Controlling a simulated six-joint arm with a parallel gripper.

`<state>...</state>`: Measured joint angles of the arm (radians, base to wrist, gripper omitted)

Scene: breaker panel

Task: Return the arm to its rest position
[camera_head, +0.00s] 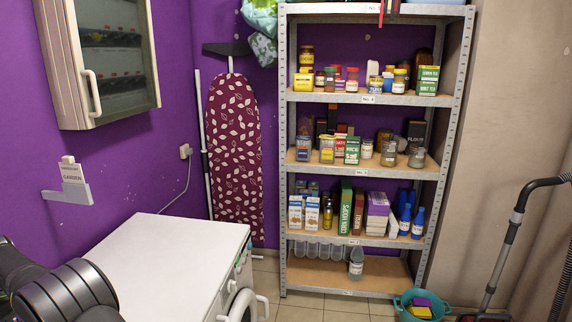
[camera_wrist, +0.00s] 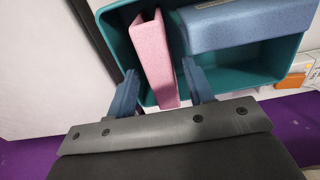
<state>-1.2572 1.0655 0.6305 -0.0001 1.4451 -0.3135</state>
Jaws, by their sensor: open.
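My gripper (camera_wrist: 162,92) shows in the wrist view with its two dark blue fingers spread apart. A pink slab-like thing (camera_wrist: 152,50) appears between the fingers in the picture, standing in a teal bin (camera_wrist: 245,75). I cannot tell whether the fingers touch it, but the jaws are open. In the head view, part of my dark arm shows at the lower left, and my gripper is out of frame. The breaker panel (camera_head: 98,60) hangs on the purple wall at the upper left, with its glazed door looking closed and its handle (camera_head: 92,92) facing out.
A white washing machine (camera_head: 165,262) stands beside my arm. A metal shelf (camera_head: 362,99) full of jars and boxes stands at the back. An ironing board (camera_head: 234,150) leans at the wall. A teal bucket (camera_head: 402,303) and vacuum tube (camera_head: 505,250) are at right. A blue block (camera_wrist: 245,25) lies in the bin.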

